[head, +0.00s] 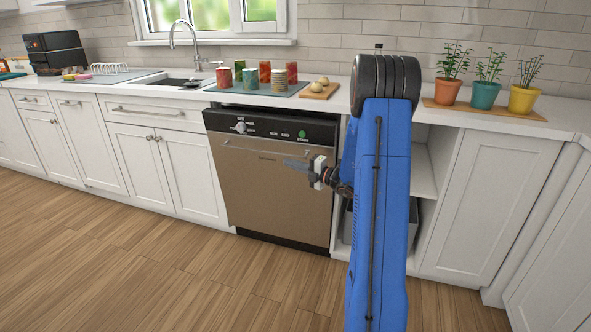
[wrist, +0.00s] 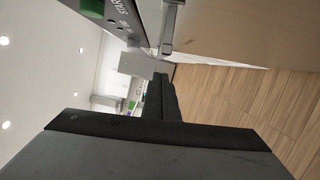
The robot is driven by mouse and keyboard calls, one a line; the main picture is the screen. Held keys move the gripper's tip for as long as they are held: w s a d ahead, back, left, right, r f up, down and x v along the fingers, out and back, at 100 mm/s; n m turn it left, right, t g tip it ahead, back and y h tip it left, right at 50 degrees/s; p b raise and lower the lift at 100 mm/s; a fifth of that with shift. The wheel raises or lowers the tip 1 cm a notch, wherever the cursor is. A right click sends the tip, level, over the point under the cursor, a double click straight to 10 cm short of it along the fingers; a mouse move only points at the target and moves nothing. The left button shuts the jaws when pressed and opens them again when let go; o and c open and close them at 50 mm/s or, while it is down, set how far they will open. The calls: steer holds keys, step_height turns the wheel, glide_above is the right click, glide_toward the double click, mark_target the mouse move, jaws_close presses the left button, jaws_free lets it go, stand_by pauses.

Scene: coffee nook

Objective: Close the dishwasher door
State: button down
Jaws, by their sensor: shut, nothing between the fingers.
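The dishwasher door (head: 262,195) has a brown-bronze front with a black control panel on top, and stands upright under the counter in the head view. It looks shut or nearly so; I cannot tell whether a small gap remains. Its bar handle (head: 260,152) runs across below the panel, and also shows in the wrist view (wrist: 172,28). My gripper (head: 288,164) is shut and empty, in front of the door's right half, a little below the handle. I cannot tell whether it touches the door. In the wrist view its dark fingers (wrist: 165,100) fill the lower middle.
Potted plants (head: 488,94) are at the right. White cabinets (head: 186,168) flank the dishwasher, with an open shelf (head: 424,175) behind my arm. The wooden floor (head: 150,270) in front is clear.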

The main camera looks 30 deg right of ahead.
steer(key=shift+w+d+r, duration=0.15)
steer(key=shift+w+d, duration=0.5)
steer(key=shift+d, duration=0.05)
